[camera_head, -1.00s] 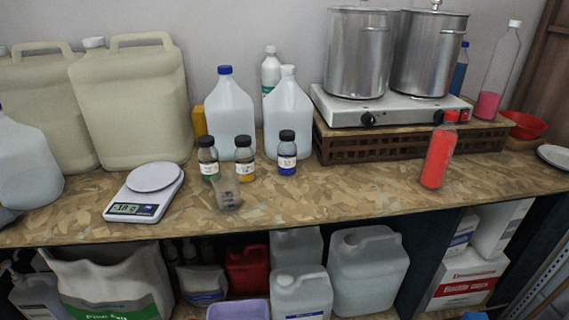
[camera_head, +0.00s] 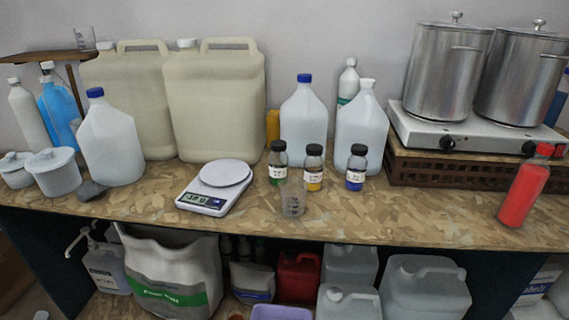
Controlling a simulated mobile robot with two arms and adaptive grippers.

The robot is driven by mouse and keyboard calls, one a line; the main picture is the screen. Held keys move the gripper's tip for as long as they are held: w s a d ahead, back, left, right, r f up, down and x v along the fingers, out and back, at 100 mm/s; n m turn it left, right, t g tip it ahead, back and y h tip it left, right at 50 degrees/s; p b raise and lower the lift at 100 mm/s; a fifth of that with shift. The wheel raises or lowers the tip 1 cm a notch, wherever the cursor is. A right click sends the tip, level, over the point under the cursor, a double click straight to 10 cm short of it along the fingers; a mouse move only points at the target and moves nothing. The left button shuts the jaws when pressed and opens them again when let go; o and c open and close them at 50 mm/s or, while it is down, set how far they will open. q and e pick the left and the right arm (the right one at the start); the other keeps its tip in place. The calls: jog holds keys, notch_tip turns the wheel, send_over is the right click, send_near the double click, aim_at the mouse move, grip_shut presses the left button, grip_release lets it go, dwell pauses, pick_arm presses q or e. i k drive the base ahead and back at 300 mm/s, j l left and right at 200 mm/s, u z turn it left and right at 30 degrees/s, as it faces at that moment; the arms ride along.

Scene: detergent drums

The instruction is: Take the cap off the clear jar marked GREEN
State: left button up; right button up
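Three small clear jars with black caps stand in a row on the worktop, in front of the big jugs. The left jar (camera_head: 278,170) has green at its bottom and a white label; its lettering is too small to read. Its black cap (camera_head: 278,146) is on. The middle jar (camera_head: 313,175) has yellow at its bottom, and the right jar (camera_head: 356,176) has blue. A clear measuring beaker (camera_head: 292,199) stands in front of the left and middle jars and overlaps the left jar's lower right edge. Neither of my grippers is in view.
A kitchen scale (camera_head: 216,188) stands left of the jars. Large jugs (camera_head: 304,115) stand close behind them. A red bottle (camera_head: 524,190) stands far right, near a hot plate (camera_head: 470,139) with two steel pots. The worktop (camera_head: 420,210) is clear right of the jars.

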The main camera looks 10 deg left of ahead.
aim_at(279, 162)
jog(key=i+j+z, duration=0.15)
jog(key=j+z, duration=0.25)
jog(key=j, duration=0.35)
jog(key=j+z, duration=0.35)
jog(key=j, duration=0.45)
jog(key=i, duration=0.05)
